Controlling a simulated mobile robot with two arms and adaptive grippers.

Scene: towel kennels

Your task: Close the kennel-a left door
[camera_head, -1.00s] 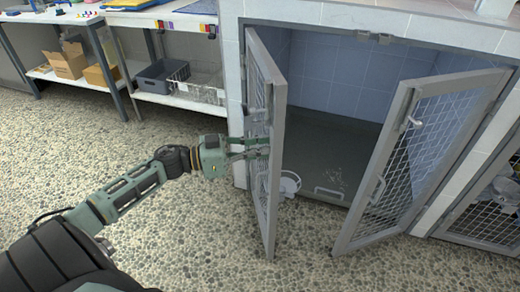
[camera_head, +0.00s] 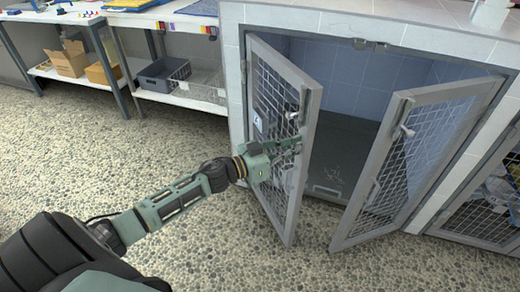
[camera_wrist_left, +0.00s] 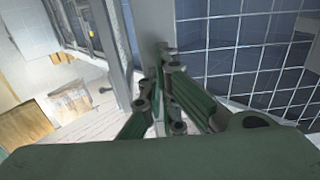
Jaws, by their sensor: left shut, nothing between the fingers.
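The kennel-a left door (camera_head: 306,165) is a grey-framed wire mesh panel. In the head view it stands partly open, hinged at its left side, with its free edge out from the opening. My left gripper (camera_head: 292,146) is shut with nothing in it. It is at the outer face of the door, close to the free-edge frame bar. I cannot tell exactly where it touches. In the left wrist view the gripper (camera_wrist_left: 165,90) shows its folded fingers close to a grey upright bar. My right gripper is out of view.
The right mesh door (camera_head: 415,160) also stands open, angled out to the right of the opening. The kennel floor (camera_head: 340,150) is dark, with tiled walls behind. A shelf bench (camera_head: 150,98) with a grey bin (camera_head: 163,73) stands at the left. The pebbled floor in front is clear.

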